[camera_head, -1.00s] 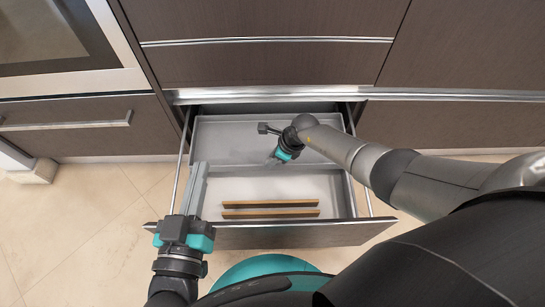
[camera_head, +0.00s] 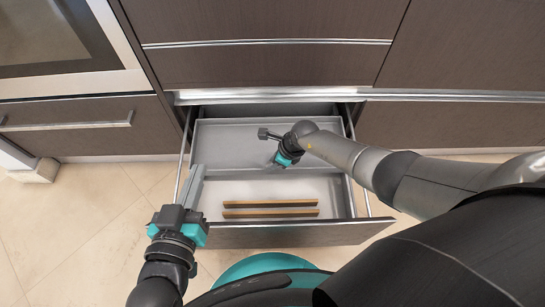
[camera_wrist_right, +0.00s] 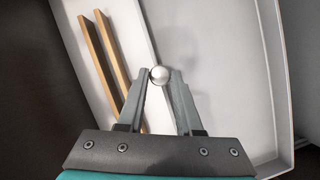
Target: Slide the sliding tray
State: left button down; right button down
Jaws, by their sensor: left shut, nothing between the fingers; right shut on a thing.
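The grey sliding tray (camera_head: 232,137) lies in the back part of an open drawer (camera_head: 345,233). It also fills the right side of the right wrist view (camera_wrist_right: 215,50). A round silver knob (camera_wrist_right: 160,75) is at the tray's edge. My right gripper (camera_head: 273,163) is over the front of the tray. In the right wrist view its fingertips (camera_wrist_right: 161,78) are shut on the knob, one on each side. My left gripper (camera_head: 197,172) is shut and empty above the drawer's left side. The knob is too small to make out in the head view.
Two wooden bars (camera_head: 270,209) lie side by side on the drawer's white floor, in front of the tray. Closed cabinet fronts (camera_head: 270,65) stand behind, and an oven (camera_head: 60,45) is at the upper left. Tiled floor (camera_head: 60,235) is free at left.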

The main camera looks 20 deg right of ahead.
pick_arm(q)
jog(key=shift+a+f, duration=0.15)
pick_arm(e)
jog(key=shift+s, duration=0.25)
jog(key=c, duration=0.6)
grip_release()
pick_arm(q)
jog(key=shift+w+g, duration=0.1)
jog(key=shift+g, duration=0.2)
